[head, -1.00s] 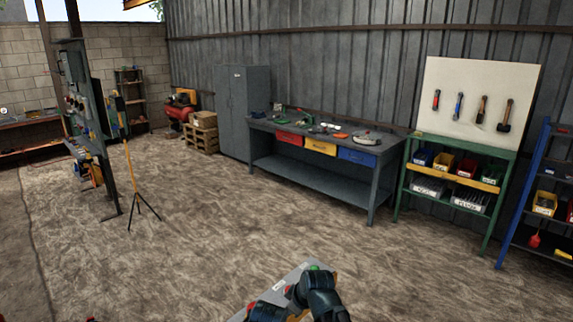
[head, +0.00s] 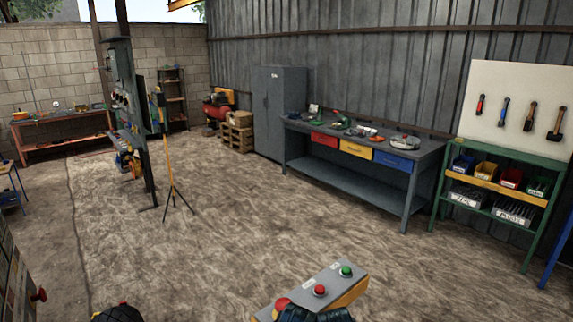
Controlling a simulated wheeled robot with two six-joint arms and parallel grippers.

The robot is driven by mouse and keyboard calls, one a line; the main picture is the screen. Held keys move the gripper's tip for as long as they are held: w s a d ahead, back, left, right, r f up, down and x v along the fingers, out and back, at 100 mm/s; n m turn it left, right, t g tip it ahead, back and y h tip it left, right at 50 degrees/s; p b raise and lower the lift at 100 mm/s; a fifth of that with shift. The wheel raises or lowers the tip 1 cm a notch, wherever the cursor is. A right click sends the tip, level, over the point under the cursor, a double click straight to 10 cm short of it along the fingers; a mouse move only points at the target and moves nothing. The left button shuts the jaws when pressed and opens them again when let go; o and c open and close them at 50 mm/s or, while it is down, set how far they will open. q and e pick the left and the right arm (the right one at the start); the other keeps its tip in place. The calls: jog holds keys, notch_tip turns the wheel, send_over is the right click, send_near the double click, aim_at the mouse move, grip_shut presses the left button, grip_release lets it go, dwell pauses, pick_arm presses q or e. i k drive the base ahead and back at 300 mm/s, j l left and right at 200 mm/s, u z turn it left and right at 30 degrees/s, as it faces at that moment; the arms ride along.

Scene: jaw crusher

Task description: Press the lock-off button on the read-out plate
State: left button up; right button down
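A sloped grey control box (head: 333,287) with a yellow side shows at the bottom edge. On its top are a green button (head: 346,271), a red button (head: 320,290) and a larger red button (head: 283,304), with small white labels. I cannot tell whether this is the read-out plate or which button is the lock-off. A dark part of mine (head: 315,315), probably of the right arm, cuts in at the bottom edge in front of the box; its fingertips are hidden. Another dark part with a yellow and red edge (head: 118,313) shows at the lower left. No left fingertips show.
A panel with controls (head: 122,88) stands on a post at the left, beside a yellow tripod (head: 171,190). A grey workbench (head: 350,178) and a green rack (head: 490,200) line the back wall. A cabinet edge with a red knob (head: 38,295) is at lower left. The middle floor is clear.

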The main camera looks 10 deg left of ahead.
aim_at(42, 295)
jog(key=u, duration=2.05)
